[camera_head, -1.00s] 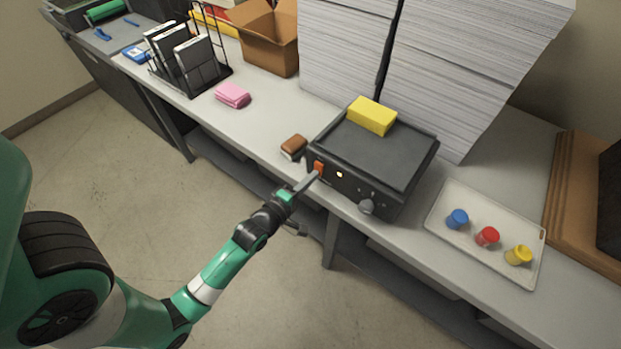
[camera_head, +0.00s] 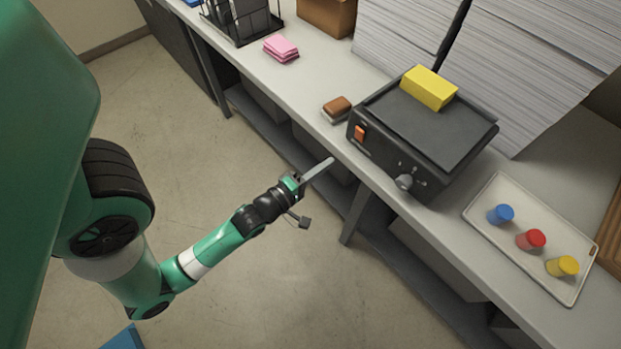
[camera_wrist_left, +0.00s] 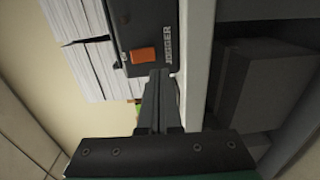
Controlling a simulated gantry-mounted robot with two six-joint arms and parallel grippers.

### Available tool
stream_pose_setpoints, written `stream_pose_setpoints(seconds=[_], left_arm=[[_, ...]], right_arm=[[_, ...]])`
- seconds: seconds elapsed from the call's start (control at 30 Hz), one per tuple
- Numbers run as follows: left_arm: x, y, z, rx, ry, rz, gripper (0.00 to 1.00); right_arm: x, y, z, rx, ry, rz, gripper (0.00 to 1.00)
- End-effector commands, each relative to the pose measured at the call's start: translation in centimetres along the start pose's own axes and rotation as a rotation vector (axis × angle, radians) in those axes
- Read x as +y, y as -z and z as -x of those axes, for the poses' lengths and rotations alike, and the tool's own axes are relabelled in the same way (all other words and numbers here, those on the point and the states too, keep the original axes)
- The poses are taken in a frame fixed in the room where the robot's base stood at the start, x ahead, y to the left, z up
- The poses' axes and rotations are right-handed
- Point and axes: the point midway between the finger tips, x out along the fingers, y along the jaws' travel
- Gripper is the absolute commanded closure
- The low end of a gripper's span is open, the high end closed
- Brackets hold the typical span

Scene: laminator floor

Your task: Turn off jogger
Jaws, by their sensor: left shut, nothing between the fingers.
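The jogger (camera_head: 424,130) is a black box with a flat top, standing on the grey bench. Its front panel has an orange rocker switch (camera_head: 360,133) at the left end and a round knob (camera_head: 404,182). No lit lamp shows beside the switch. In the left wrist view the switch (camera_wrist_left: 144,56) and the label JOGGER are plain on the jogger (camera_wrist_left: 140,20). My left gripper (camera_head: 331,161) is shut and empty, in front of the bench and apart from the switch. My right gripper is not in view.
A yellow block (camera_head: 429,88) lies on the jogger, with tall paper stacks behind it. A brown-topped block (camera_head: 337,108) sits left of it. A tray (camera_head: 487,190) with blue, red and yellow pots is at right. Pink pads (camera_head: 281,47) lie at left.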

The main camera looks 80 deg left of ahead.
Motion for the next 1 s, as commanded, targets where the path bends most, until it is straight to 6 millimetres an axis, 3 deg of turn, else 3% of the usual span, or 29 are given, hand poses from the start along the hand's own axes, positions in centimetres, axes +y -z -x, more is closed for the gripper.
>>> stream_pose_setpoints(seconds=[0.1, 0.3, 1.0], left_arm=[[-1.2, 0.0, 2.5, -0.001, 0.003, -0.001, 1.00], [-1.4, 0.0, 4.6, -0.001, 0.000, 0.001, 1.00], [-1.0, -0.5, 4.8, -0.016, -0.004, 0.000, 1.00]], right_arm=[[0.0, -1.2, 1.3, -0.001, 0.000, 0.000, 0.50], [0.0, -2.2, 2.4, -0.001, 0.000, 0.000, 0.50], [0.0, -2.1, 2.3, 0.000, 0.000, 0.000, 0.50]])
